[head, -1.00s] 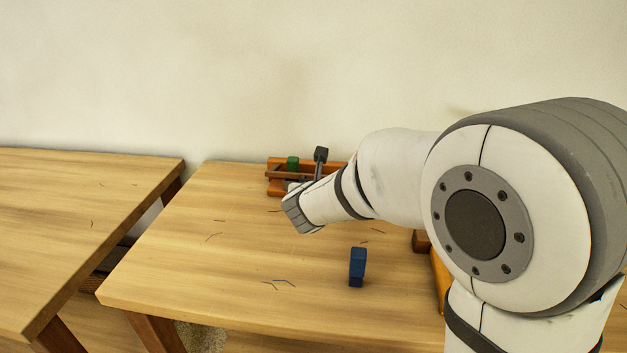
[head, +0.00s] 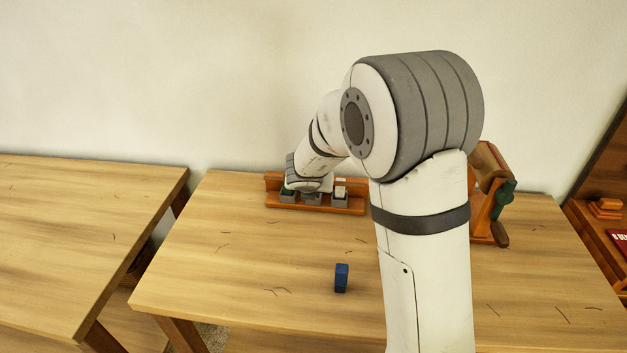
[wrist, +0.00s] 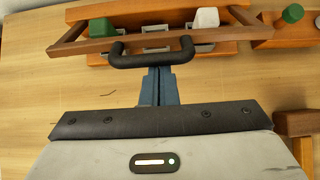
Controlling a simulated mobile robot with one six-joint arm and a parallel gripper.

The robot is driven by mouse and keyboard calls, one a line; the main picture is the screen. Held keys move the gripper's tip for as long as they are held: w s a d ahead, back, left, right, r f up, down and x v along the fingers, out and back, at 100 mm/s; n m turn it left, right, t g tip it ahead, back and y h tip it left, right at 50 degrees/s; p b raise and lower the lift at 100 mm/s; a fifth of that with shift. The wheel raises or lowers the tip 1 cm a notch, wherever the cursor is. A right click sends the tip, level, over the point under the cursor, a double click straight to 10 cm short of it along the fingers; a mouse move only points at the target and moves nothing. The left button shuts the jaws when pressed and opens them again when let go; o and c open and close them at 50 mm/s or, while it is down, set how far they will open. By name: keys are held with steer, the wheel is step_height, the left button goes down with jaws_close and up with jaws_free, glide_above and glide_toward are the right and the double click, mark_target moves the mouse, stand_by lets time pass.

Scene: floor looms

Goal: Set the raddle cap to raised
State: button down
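The raddle cap is a brown wooden bar (wrist: 90,46) with slanting side arms and a black looped handle (wrist: 150,62). It spans the front of an orange-brown rack (head: 352,208) on the table. Behind the bar sit a green block (wrist: 102,28) and a white block (wrist: 207,17) on grey bases. My gripper (wrist: 157,72) has its two blue-grey fingers together, with tips at the middle of the handle's outer bar. I cannot tell whether they touch it. In the head view my wrist hides the fingertips and most of the cap; its exact height is unclear.
A blue block (head: 341,278) stands on the open table (head: 240,250) in front. A wooden device with a green part (head: 487,200) stands right of my arm. A second table (head: 80,220) is at left, across a gap. The wall is close behind the rack.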

steer(key=w+d+r+p, duration=0.2)
steer(key=w+r+p, duration=0.6)
steer(key=p, duration=0.5)
steer(key=shift+w+p, duration=0.35)
steer(key=shift+w, duration=0.7)
steer(key=shift+w+d+r, duration=0.1)
steer(key=shift+w, duration=0.05)
steer(key=shift+r, duration=0.15)
step_height(320, 180, up, 8)
steer(key=p, duration=0.7)
